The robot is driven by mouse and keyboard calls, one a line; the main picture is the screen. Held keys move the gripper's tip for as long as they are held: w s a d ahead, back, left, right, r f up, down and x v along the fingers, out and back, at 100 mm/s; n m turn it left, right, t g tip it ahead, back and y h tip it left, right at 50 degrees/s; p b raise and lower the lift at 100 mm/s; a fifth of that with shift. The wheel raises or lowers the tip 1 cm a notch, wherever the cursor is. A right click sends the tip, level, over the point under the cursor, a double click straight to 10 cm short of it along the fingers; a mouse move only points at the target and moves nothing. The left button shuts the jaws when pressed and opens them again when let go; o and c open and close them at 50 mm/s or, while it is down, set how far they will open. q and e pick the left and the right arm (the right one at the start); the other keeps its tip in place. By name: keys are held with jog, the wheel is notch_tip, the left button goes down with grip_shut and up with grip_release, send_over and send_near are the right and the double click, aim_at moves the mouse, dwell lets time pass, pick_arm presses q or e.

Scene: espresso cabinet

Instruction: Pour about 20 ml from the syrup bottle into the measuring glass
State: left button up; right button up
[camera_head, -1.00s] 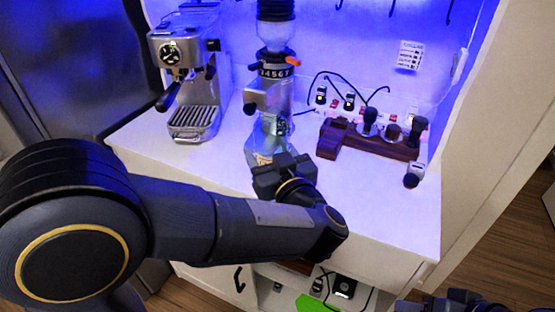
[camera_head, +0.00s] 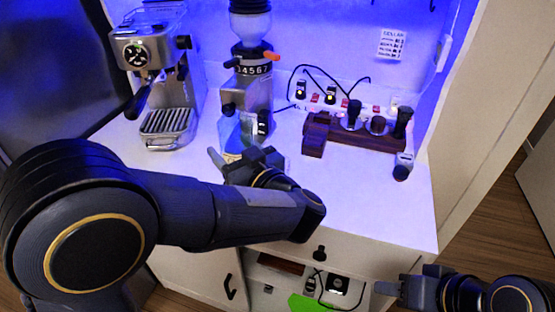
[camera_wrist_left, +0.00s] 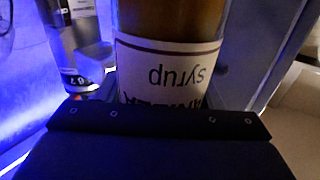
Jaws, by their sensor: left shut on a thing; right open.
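The syrup bottle (camera_wrist_left: 172,65) fills the middle of the left wrist view, brown with a white label whose word "syrup" appears upside down. My left gripper (camera_head: 243,160) is shut on it; its dark body covers the lower part of that view. In the head view, a bluish see-through vessel (camera_head: 231,133) stands just beyond the left gripper, in front of the grinder. I cannot tell whether this is the bottle or the measuring glass, and I cannot make out a separate measuring glass. My right gripper (camera_head: 388,293) is open and empty at the lower right, in front of the cabinet.
The espresso machine (camera_head: 160,70) stands at the back left of the white counter (camera_head: 370,205). The grinder (camera_head: 250,75) is beside it. A dark wooden stand (camera_head: 365,135) with several tools is at the right, near a small knocked-over-looking item (camera_head: 403,165). The front right counter is clear.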

pick_arm(q)
jog(key=shift+r+m+p, duration=0.35)
jog(key=shift+m+p, duration=0.3)
jog(key=shift+m, duration=0.25)
jog(key=shift+m+t+y+p, duration=0.3)
jog(key=shift+m+p, duration=0.15)
jog(key=shift+m, duration=0.45)
jog(key=shift+d+m, duration=0.15)
jog(key=shift+m, duration=0.65)
jog(key=m+p, duration=0.1)
jog(key=m, duration=0.2)
jog(key=shift+t, duration=0.4)
jog(key=shift+f+m, duration=0.45)
jog(key=shift+m, duration=0.15)
jog(key=shift+r+m+t+p, duration=0.3)
jog(key=shift+r+t+p, duration=0.1)
jog(key=shift+r+p, duration=0.05)
jog(key=shift+s+a+m, duration=0.15)
jog(key=shift+a+m, duration=0.2)
jog(key=shift+m, duration=0.15)
jog(key=shift+r, duration=0.1)
